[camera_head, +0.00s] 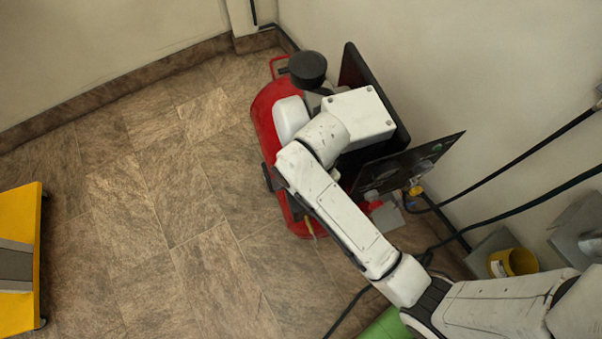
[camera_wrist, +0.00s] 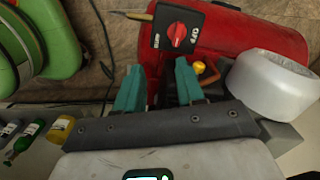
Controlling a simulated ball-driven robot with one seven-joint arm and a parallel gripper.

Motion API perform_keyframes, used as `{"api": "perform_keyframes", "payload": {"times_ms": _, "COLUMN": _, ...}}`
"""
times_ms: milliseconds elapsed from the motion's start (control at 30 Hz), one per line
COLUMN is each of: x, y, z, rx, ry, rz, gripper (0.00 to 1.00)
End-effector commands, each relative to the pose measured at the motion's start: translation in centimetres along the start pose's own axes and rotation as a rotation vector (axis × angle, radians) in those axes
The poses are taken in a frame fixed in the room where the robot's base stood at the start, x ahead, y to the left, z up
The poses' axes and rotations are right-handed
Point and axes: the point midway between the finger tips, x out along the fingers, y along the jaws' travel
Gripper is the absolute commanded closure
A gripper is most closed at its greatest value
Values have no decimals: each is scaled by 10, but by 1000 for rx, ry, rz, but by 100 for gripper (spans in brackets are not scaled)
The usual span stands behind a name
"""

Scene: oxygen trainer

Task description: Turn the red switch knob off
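The red switch knob (camera_wrist: 177,33) is on the face of a black switch box (camera_wrist: 158,28) in the wrist view, with white lettering beside it. The box sits against a red tank (camera_wrist: 235,30). My gripper (camera_wrist: 160,84) has two teal fingers spread apart with nothing between them. The knob appears just beyond the fingertips, nearer the right finger, and apart from them. In the head view the red tank (camera_head: 265,115) stands on the floor beneath my arm. The knob and my fingers cannot be made out there.
A silver-white cylinder (camera_wrist: 270,85) and a yellow cap (camera_wrist: 196,67) are close to the right finger. A green object (camera_wrist: 65,45) is at the left. A dark panel (camera_head: 410,165) and the wall crowd the tank's right side.

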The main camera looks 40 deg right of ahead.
Motion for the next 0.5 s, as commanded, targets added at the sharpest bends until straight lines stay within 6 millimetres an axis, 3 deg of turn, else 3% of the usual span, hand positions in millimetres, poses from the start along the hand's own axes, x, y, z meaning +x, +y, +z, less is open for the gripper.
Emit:
{"api": "perform_keyframes", "payload": {"times_ms": 233, "x": -9, "y": -28, "z": 7, "rx": 293, "ry": 19, "rz": 12, "gripper": 62}}
{"api": "perform_keyframes", "payload": {"times_ms": 500, "x": 1, "y": -34, "z": 8, "rx": 382, "ry": 26, "rz": 18, "gripper": 62}}
